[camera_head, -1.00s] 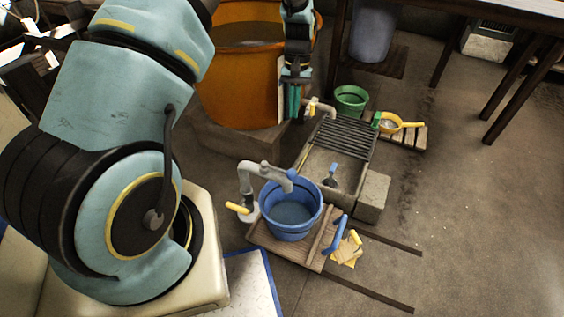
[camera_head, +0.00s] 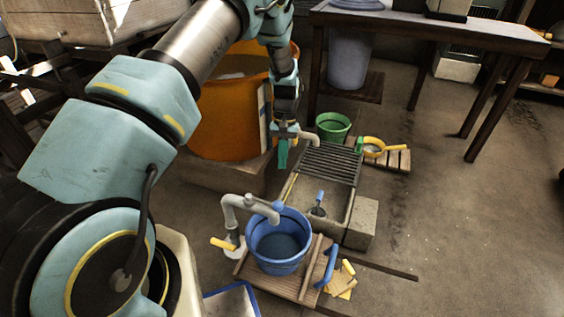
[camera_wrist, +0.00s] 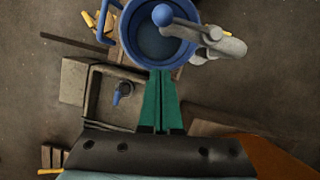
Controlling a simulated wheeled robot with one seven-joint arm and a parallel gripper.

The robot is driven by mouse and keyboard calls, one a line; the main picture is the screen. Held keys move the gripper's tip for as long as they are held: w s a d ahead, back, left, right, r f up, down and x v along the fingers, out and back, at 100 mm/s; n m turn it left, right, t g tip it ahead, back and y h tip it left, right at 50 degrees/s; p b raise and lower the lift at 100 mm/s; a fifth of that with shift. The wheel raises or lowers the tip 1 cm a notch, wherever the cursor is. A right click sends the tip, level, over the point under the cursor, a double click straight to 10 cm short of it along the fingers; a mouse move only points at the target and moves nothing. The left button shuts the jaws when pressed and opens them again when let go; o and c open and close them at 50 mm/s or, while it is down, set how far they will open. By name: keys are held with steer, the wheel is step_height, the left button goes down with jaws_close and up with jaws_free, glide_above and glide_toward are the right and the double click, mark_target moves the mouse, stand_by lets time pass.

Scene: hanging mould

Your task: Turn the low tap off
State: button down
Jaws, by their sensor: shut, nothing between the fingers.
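A grey tap (camera_head: 243,204) with a blue end stands over the blue bucket (camera_head: 256,246). It also shows in the wrist view (camera_wrist: 205,36), beyond my fingertips. A second pale tap (camera_head: 308,137) sticks out near the orange vat, just right of my gripper; I cannot tell which is the low one. My gripper (camera_head: 282,166) points down in front of the vat, with its green fingers together and empty. In the wrist view the fingers (camera_wrist: 161,74) overlap the bucket's near rim in the picture; contact is not visible. Water in the bucket looks dark and still.
The orange vat (camera_head: 215,115) stands behind my gripper. A wooden table (camera_head: 430,32) stands behind. The floor at right is clear.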

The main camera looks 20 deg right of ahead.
mark_target(264, 202)
steer(key=s+a+f, duration=0.3)
steer(key=s+f, duration=0.2)
steer(key=f, duration=0.2)
steer(key=shift+f, duration=0.2)
steer(key=shift+s+a, duration=0.1)
